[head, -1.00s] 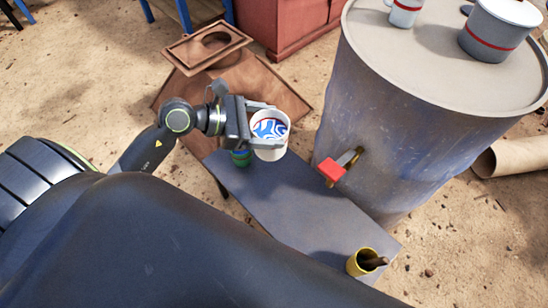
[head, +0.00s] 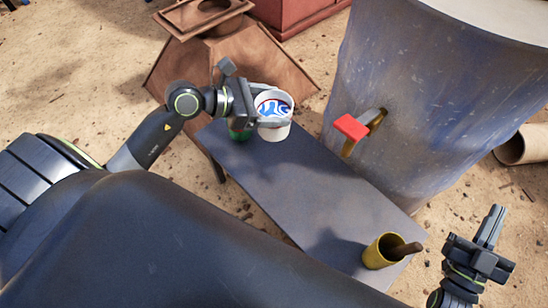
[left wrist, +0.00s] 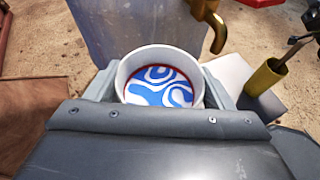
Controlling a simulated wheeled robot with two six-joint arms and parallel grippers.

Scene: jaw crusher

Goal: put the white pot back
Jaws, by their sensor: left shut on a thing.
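The white pot (head: 273,116) has a red rim line and a blue-and-white swirl inside. My left gripper (head: 268,108) is shut on it, one finger on each side, and the pot is upright at the far left end of the grey bench (head: 310,190). I cannot tell whether its base touches the bench. In the left wrist view the pot (left wrist: 158,85) sits between the fingers, its lower part hidden by the gripper body. My right gripper (head: 490,228) is at the lower right, beside the bench and apart from everything; its finger gap is not clear.
A green item (head: 239,134) is partly hidden under my left gripper, beside the pot. A yellow cup (head: 381,252) with a brown handle stands at the bench's near end. A large blue-grey barrel (head: 420,110) with a red-handled tap (head: 352,128) stands behind. The bench's middle is clear.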

